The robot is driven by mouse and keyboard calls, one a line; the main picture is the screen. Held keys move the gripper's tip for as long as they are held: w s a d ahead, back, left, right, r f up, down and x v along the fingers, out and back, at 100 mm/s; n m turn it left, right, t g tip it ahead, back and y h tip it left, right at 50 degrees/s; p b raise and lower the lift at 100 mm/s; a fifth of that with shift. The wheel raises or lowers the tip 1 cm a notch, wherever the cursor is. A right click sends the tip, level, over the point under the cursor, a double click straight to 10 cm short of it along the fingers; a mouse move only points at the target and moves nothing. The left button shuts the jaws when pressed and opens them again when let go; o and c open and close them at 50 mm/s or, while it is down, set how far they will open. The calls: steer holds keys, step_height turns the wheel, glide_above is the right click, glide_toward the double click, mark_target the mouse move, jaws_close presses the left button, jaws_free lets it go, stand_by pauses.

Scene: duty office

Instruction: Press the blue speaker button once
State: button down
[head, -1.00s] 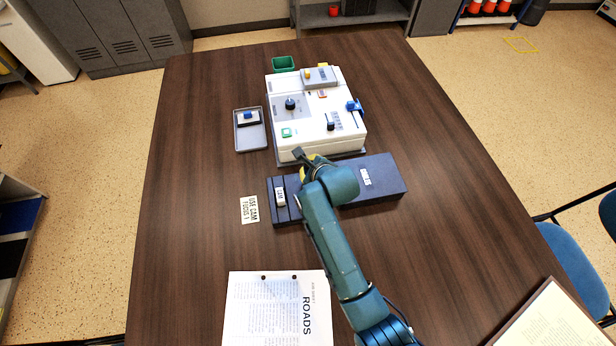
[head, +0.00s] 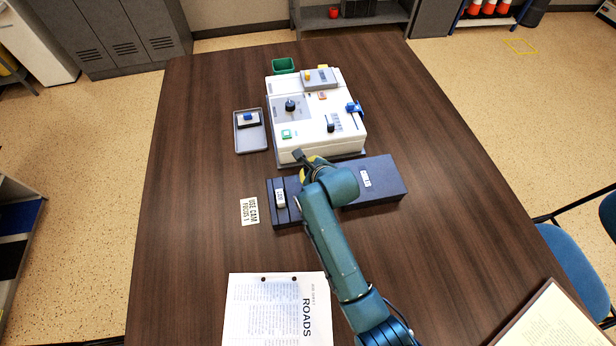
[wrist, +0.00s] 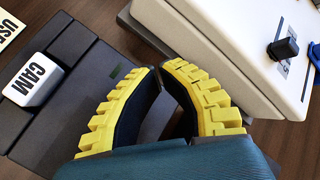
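A small block with a blue button (head: 248,117) sits in a grey tray left of the white console (head: 318,145). Another blue part (head: 354,106) is on the console's right side. I cannot read which one is marked as speaker. My gripper (head: 303,157) hangs over the dark panel, just in front of the console's near edge, apart from both blue parts. In the wrist view its yellow-toothed fingers (wrist: 162,70) come together at the tips, with nothing seen between them.
The dark panel (head: 385,178) carries a white CAM rocker (wrist: 33,80), left of my fingers. The console has a black knob (head: 290,105), a black lever (head: 331,126) and a green button (head: 287,134). A green bin (head: 283,65) stands behind. Table left of the tray is clear.

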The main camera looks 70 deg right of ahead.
steer(key=shift+f, duration=0.45)
steer(key=shift+f, duration=0.45)
stand_by(0.5)
steer(key=shift+r+p, duration=0.7)
steer(key=shift+r, duration=0.15)
step_height(320, 180, up, 5)
steer(key=p, duration=0.5)
steer(key=shift+r, duration=0.1)
